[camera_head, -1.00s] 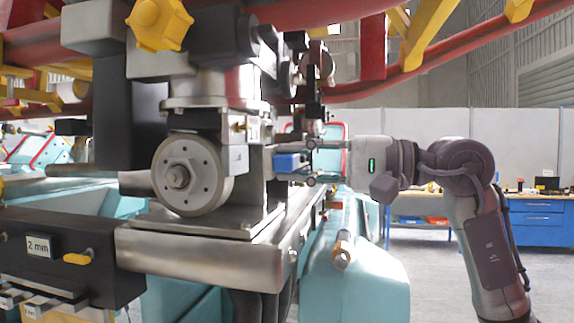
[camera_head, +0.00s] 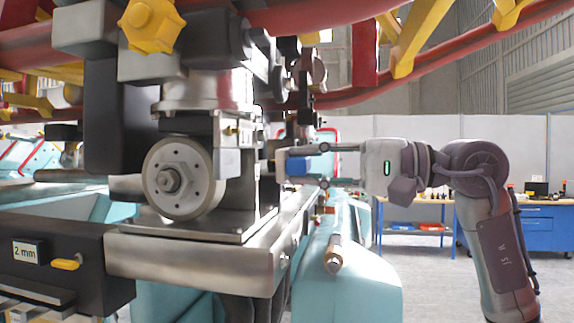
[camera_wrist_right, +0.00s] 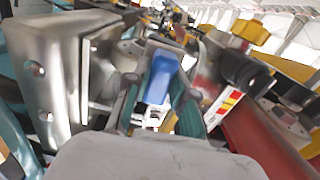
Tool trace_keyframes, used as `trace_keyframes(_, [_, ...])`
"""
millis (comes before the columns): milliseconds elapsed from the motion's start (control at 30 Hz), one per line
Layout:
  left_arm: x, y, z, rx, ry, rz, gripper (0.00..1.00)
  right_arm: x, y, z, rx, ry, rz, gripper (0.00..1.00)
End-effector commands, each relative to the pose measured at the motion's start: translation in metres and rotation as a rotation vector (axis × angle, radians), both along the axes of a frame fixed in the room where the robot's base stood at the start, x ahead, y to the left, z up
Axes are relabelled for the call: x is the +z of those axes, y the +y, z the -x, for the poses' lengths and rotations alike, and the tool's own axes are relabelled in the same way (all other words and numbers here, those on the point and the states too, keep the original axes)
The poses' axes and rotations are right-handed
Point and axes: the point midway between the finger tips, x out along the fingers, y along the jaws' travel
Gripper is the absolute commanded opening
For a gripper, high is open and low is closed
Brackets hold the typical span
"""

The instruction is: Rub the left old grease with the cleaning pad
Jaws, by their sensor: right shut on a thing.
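My right gripper (camera_head: 312,165) is shut on a blue block-like piece (camera_head: 297,167), which looks like the cleaning pad. It holds the pad level, pointing left, beside the metal wheel block (camera_head: 235,195). The pad also shows in the right wrist view (camera_wrist_right: 160,77), between the fingers of my right gripper (camera_wrist_right: 158,108). Whether the pad touches the metal behind it I cannot tell. I cannot make out any patch of old grease in either view. My left gripper is not in view.
A round steel wheel (camera_head: 183,178) sits left of the gripper on a metal ledge (camera_head: 195,262). A yellow knob (camera_head: 152,25) and red rails (camera_head: 430,72) hang above. A small cylindrical tool (camera_head: 333,256) rests on a teal body (camera_head: 350,285). A blue workbench (camera_head: 535,230) stands far right.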

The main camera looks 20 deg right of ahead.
Motion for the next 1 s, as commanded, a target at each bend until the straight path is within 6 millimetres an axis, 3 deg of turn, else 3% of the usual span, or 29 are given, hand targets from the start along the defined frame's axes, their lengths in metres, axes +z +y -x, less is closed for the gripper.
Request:
trace_keyframes(267, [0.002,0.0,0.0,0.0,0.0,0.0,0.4,0.001,0.004,-0.002,0.001,0.0,0.0,0.0])
trace_keyframes(733, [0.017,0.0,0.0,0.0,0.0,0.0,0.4,0.002,0.045,-0.028,0.002,0.0,-0.001,0.0])
trace_keyframes(1000, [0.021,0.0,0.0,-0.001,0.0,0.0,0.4,0.001,0.057,-0.036,0.001,0.0,-0.001,0.0])
